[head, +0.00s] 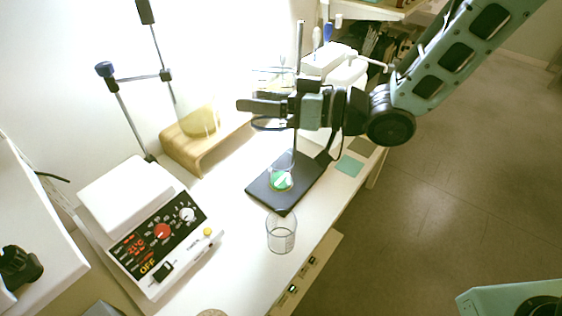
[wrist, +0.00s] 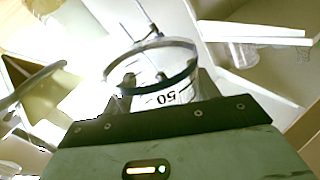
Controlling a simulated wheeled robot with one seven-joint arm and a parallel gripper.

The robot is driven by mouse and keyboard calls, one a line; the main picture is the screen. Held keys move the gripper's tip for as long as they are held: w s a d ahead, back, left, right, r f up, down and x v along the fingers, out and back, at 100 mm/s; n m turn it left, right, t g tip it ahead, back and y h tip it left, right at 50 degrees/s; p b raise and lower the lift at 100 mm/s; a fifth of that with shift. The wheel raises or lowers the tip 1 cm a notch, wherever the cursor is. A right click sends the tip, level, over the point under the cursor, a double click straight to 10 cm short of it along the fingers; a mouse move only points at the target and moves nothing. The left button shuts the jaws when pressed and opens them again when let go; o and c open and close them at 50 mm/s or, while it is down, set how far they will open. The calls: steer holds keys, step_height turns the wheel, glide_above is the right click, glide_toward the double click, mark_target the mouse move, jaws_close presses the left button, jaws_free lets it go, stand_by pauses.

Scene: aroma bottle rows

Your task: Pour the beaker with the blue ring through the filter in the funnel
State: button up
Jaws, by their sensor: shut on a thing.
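My gripper (head: 258,107) is shut on the beaker with the blue ring (wrist: 152,66), above the stand's dark base. The wrist view shows the beaker's clear wall between the fingers, with an upside-down "50" and a dark blue band. In the head view the fingers hide most of it; a dark curved line shows just below them. Whether liquid is inside, I cannot tell. A clear glass vessel (head: 281,170) with a green and white patch in it stands on the base (head: 302,183) beneath my gripper. I cannot make out the funnel or filter clearly.
A clear beaker (head: 281,236) stands on the bench in front of the base. A white hotplate unit (head: 128,192) with a red display is at left. A yellowish flask (head: 200,119) is by a wooden stand (head: 184,150). An upright rod (head: 300,45) rises behind my gripper.

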steer(key=shift+s+f+n+b, duration=0.25)
steer(key=shift+f+n+b, duration=0.25)
steer(key=shift+f+b, duration=0.7)
steer(key=f+n+b, duration=0.1)
steer(key=b, duration=0.2)
steer(key=s+f+n+b, duration=0.1)
steer(key=b, duration=0.1)
steer(key=f+n+b, duration=0.1)
steer(key=f+b, duration=0.1)
steer(key=b, duration=0.1)
steer(key=shift+s+a+y+b, duration=0.15)
steer(key=shift+s+y+b, duration=0.1)
steer(key=shift+y+b, duration=0.05)
steer(key=shift+r, duration=0.1)
steer(key=s+r+p, duration=0.3)
steer(key=s+r, duration=0.2)
steer(key=shift+a, duration=0.35)
